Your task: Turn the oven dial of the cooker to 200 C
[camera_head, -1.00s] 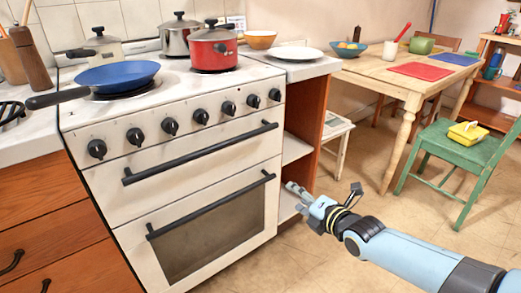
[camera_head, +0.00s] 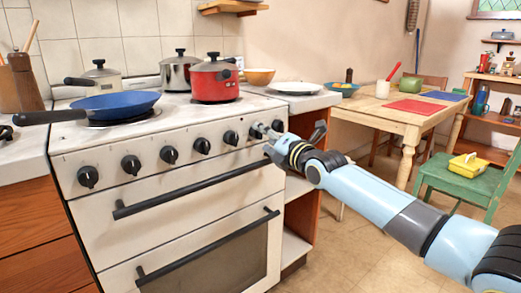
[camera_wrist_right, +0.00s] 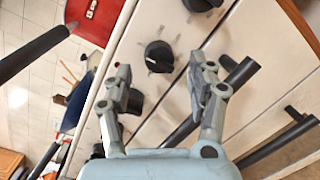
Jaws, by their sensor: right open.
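The white cooker (camera_head: 110,215) carries a row of several black dials along its front panel. My right gripper (camera_head: 266,131) is at the right end of this row, in front of the panel. In the right wrist view the right gripper (camera_wrist_right: 162,72) is open. A black dial (camera_wrist_right: 159,56) with small marks around it shows in the gap between its fingertips, a little beyond them; I see no contact. Another dial (camera_wrist_right: 134,101) is partly behind one finger. The dial lettering is too small to read. My left gripper is not in view.
Black oven handles (camera_head: 195,190) run below the dials, near the gripper. A blue frying pan (camera_head: 115,106) and a red pot (camera_head: 214,84) stand on the hob. A white plate (camera_head: 294,88) lies on the counter to the right. A wooden table (camera_head: 370,108) stands further right.

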